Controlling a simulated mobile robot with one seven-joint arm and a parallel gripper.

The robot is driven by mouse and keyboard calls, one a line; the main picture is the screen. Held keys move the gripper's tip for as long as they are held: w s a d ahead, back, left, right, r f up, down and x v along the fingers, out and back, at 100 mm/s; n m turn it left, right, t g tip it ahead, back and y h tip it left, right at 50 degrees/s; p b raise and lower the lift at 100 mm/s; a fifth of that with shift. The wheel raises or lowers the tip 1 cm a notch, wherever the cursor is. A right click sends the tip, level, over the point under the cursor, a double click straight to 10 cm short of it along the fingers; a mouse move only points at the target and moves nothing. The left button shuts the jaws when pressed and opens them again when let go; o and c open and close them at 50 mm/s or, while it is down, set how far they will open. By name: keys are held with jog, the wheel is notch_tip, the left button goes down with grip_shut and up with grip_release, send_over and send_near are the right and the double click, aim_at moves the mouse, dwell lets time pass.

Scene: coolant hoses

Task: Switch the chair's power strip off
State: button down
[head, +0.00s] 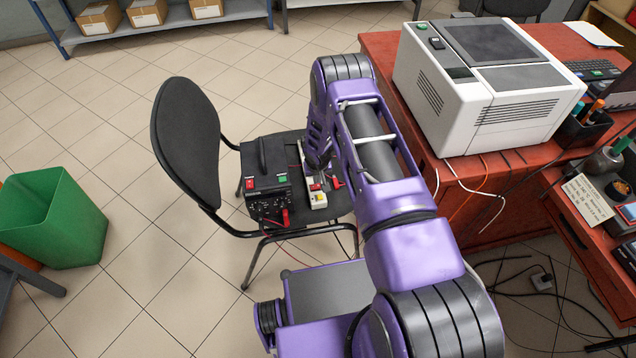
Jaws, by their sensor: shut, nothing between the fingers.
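The black chair (187,134) stands left of the red desk, its back to the left. A white power strip (318,202) lies on the chair's seat, beside a black box. A small red switch (315,187) shows near the strip's front end. My purple arm reaches over from the right, and my gripper (319,172) is low over the strip, just behind the red switch. The gripper is shut and empty. It and the arm hide part of the strip. I cannot tell whether the fingertips touch the strip, or which way the switch is set.
The black box (265,183), with a handle and red and green buttons, sits left of the strip. Red leads and cables lie around it. A white machine (470,85) stands on the red desk (380,45). A green bin (60,220) is at left. The floor between is clear.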

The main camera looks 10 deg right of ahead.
aim_at(316, 186)
jog(key=shift+d+f, duration=0.15)
jog(key=shift+f, duration=0.85)
